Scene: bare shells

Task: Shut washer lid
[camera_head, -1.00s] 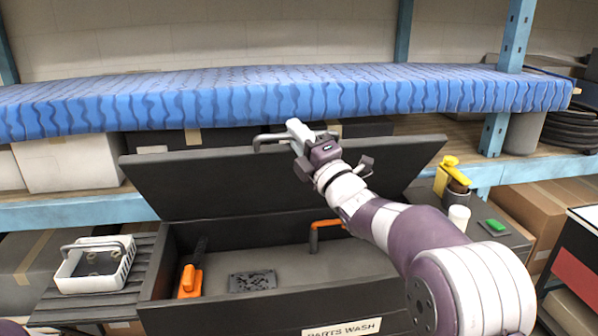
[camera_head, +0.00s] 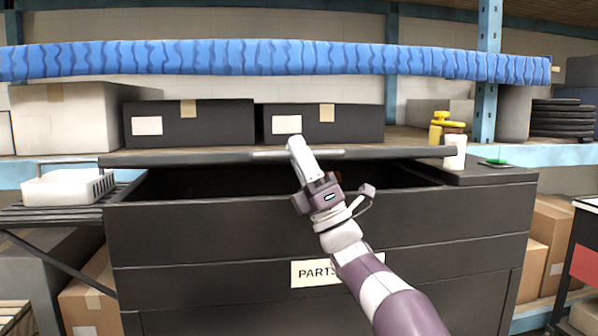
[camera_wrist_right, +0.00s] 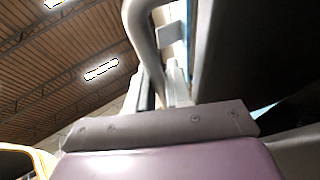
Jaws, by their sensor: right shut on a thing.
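The parts washer (camera_head: 200,232) is a dark grey box with a "PARTS WASH" label, partly covered by my right arm. Its lid (camera_head: 400,154) shows nearly edge-on above the box, with a dark gap still open beneath its front edge. My right gripper (camera_head: 296,150) is shut on the lid handle (camera_head: 265,155), a grey bar at the lid's front edge. In the right wrist view the handle (camera_wrist_right: 143,40) passes between the fingers (camera_wrist_right: 160,88), and the lid's dark face (camera_wrist_right: 250,50) is at right. The washer's inside is mostly hidden in shadow. My left gripper is out of view.
A white basket (camera_head: 68,187) sits on a side rack at left. Black boxes (camera_head: 190,122) line the shelf behind.

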